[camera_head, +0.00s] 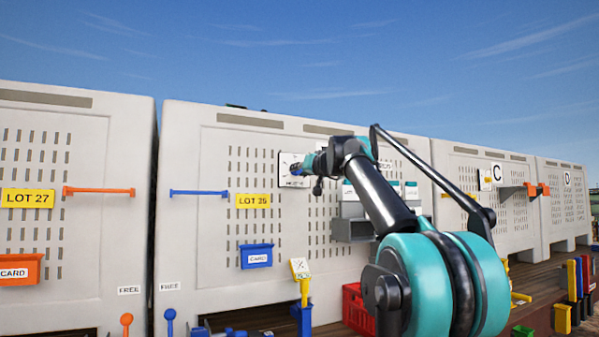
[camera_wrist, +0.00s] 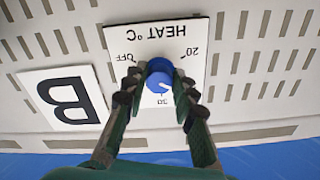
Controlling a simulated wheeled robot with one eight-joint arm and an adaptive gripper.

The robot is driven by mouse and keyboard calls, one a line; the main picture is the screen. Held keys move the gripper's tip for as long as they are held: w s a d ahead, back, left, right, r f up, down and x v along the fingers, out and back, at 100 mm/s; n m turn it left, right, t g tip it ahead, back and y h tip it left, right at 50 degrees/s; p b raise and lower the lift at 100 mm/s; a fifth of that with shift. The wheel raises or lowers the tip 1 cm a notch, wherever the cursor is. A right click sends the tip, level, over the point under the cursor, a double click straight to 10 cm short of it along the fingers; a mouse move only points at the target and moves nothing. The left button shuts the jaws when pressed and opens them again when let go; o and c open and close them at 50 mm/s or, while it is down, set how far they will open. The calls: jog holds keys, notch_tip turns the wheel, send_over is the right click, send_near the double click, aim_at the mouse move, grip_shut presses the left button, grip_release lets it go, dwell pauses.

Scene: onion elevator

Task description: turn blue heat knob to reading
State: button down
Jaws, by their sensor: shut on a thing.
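The blue heat knob (camera_wrist: 158,66) sits on a white panel (camera_wrist: 186,30) marked "HEAT °C", "OFF", "20" and "30", which appears upside down in the wrist view. A small white mark shows on the knob, towards the 30 side in the picture; its exact reading is unclear. My gripper (camera_wrist: 157,92) is shut on the knob, one dark finger on each side. In the head view my gripper (camera_head: 305,167) is at the white panel (camera_head: 288,178) on the pale crate marked "LOT 25", and the knob is only partly visible there.
A white "B" plate (camera_wrist: 64,98) is beside the panel in the wrist view. In the head view, a blue bar (camera_head: 198,192), a blue card holder (camera_head: 256,256) and a grey box (camera_head: 352,229) project from the crate. A red crate (camera_head: 356,308) stands below.

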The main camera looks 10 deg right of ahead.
dwell(0.4)
jog(key=c, duration=1.2)
grip_release()
jog(key=v, duration=1.2)
jog(key=shift+s, duration=0.1)
